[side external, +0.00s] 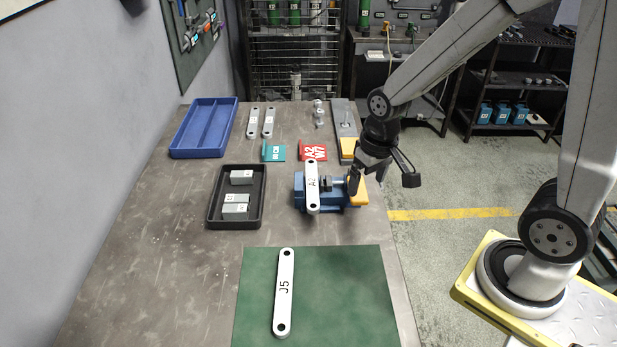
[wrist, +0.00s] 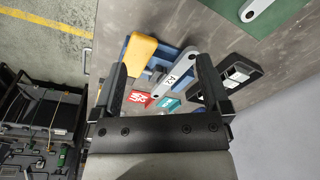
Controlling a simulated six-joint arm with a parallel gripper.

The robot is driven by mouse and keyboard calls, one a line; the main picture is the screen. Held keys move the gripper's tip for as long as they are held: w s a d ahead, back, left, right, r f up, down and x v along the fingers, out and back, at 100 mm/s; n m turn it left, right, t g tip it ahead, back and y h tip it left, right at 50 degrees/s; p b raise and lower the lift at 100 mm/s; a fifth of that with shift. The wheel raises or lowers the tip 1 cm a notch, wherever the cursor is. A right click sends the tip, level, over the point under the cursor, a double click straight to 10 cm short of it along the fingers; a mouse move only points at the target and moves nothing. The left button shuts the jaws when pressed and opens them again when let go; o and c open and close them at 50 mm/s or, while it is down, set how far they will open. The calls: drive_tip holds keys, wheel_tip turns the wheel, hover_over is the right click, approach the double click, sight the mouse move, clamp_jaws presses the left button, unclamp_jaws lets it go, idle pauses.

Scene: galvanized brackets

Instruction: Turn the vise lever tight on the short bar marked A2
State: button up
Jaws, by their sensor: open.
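The blue vise (side external: 325,195) stands on the bench right of centre. The short white bar marked A2 (side external: 312,187) sits at its jaws, and it also shows in the wrist view (wrist: 178,72). A yellow part (side external: 358,192), apparently the vise lever, is at the vise's right end; in the wrist view the yellow part (wrist: 139,56) appears between my fingers, nearer the left one. My gripper (side external: 355,182) is open beside the vise's right end, fingers pointing down. I cannot tell whether a finger touches the yellow part. In the wrist view my gripper (wrist: 160,72) holds nothing.
A black tray (side external: 212,221) with grey blocks lies left of the vise. A blue tray (side external: 177,150) and two white bars (side external: 260,124) are farther back. Bar J5 (side external: 284,290) lies on the green mat (side external: 345,300) in front.

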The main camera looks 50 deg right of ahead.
drive_tip(key=w+d+m+g+y, duration=0.1)
drive_tip(key=w+d+m, duration=0.1)
drive_tip(key=w+d+m+g, duration=0.1)
drive_tip(key=w+d+m, duration=0.1)
drive_tip(key=w+d+f+m+g+y, duration=0.1)
drive_tip(key=w+d+m+g, duration=0.1)
drive_tip(key=w, duration=0.1)
drive_tip(key=shift+d+y, duration=0.3)
drive_tip(key=shift+d, duration=0.1)
drive_tip(key=shift+w+d+m, duration=0.3)
drive_tip(key=shift+d+m, duration=0.1)
drive_tip(key=shift+f, duration=0.1)
drive_tip(key=shift+x, duration=3.9)
drive_tip(key=shift+s+a, duration=0.1)
drive_tip(key=shift+a, duration=0.05)
clamp_jaws()
